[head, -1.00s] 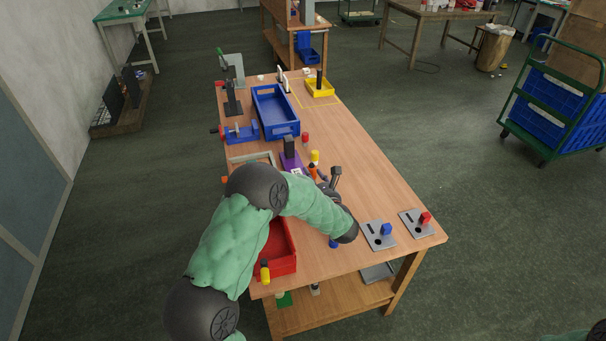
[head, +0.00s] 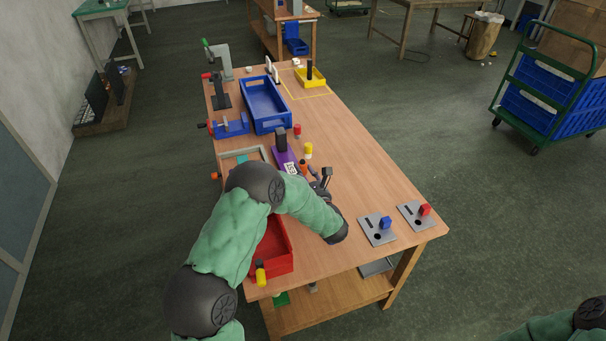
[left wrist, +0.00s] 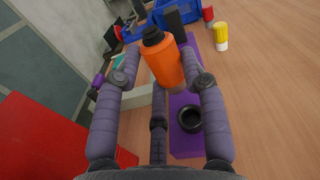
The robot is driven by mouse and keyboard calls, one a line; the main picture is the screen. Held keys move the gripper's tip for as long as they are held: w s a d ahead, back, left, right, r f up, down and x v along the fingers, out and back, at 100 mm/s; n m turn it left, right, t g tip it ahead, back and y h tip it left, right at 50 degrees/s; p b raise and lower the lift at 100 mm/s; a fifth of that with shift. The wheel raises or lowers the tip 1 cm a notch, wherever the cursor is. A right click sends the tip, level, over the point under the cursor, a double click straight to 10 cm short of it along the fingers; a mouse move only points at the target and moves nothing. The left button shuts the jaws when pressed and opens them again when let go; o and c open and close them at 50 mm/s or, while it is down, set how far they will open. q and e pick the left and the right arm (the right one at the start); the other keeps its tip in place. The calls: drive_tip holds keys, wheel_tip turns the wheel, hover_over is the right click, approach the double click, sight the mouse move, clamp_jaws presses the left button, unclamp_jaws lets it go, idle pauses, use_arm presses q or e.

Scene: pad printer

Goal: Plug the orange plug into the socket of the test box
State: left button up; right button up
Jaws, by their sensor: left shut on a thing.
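The orange plug (left wrist: 164,62), with a black cap, is between the fingers of my left gripper (left wrist: 163,80) in the left wrist view. It also shows in the head view (head: 303,165), beside the purple test box (head: 281,154). The gripper is shut on it. In the left wrist view the purple test box (left wrist: 183,148) lies under and right of the plug, with a black round socket (left wrist: 190,119) in its top. The plug is apart from the socket. My left forearm covers part of the table in the head view. My right gripper is out of view.
A red tray (head: 275,257) lies near my left arm. A yellow-and-white peg (head: 308,150) and a red peg (head: 297,129) stand beyond the test box. Two grey plates with a blue (head: 386,222) and a red (head: 424,210) block lie at the right. The table's right middle is clear.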

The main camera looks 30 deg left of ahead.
use_arm(q)
drive_tip(key=shift+f+b, duration=2)
drive_tip(key=shift+f, duration=0.6)
drive_tip(key=shift+b, duration=0.55)
drive_tip(key=shift+f+b, duration=0.65)
drive_tip(key=shift+f, duration=0.1)
drive_tip(key=shift+s+f+b, duration=0.1)
drive_tip(key=shift+f+b, duration=0.2)
drive_tip(key=shift+f, duration=0.05)
